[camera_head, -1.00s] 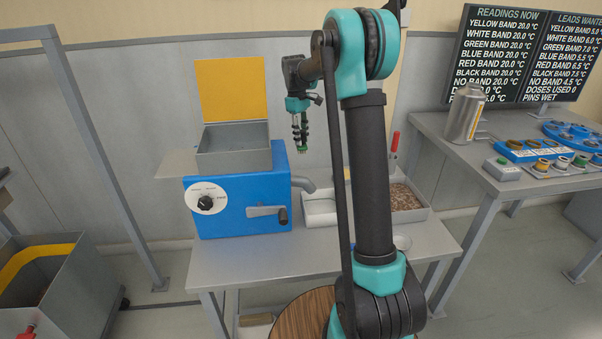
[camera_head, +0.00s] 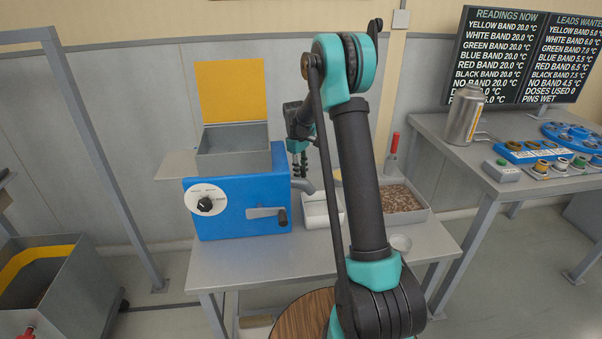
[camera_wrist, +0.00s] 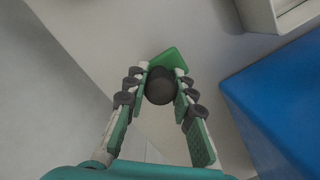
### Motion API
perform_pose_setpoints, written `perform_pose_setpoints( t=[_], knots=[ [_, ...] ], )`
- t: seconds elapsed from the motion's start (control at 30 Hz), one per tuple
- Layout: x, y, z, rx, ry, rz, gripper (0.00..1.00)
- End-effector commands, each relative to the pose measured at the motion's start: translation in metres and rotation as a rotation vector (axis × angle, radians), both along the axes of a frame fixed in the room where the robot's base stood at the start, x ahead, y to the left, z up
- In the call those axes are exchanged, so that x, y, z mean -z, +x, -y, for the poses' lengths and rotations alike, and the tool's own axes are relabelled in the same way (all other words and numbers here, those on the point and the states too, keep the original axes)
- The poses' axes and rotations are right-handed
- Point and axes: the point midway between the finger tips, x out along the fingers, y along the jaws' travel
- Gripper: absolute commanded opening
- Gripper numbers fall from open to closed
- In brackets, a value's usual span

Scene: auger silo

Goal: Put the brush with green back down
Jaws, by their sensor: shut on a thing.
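In the wrist view my gripper (camera_wrist: 161,88) is shut on the brush with green. The brush shows as a dark round handle end between the fingertips, with a green block (camera_wrist: 170,58) beyond it. In the head view my gripper (camera_head: 300,172) points down at the back right of the blue machine (camera_head: 240,200), close to its grey spout. I cannot make out the brush there. A pale grey surface lies below the brush in the wrist view; I cannot tell whether the brush touches it.
The blue machine (camera_wrist: 285,105) is close on the right in the wrist view, and a white tray (camera_wrist: 270,18) is at upper right. The table's front left (camera_head: 240,265) is clear.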

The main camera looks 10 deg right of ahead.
Motion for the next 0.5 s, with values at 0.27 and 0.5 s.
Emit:
perform_pose_setpoints(
  t=[0.27,0.5],
  knots=[
    [0.0013,0.0002,0.0000,0.000,0.000,0.000,0.00],
    [0.0024,0.0003,0.0000,0.000,0.000,0.000,0.45]
  ],
)
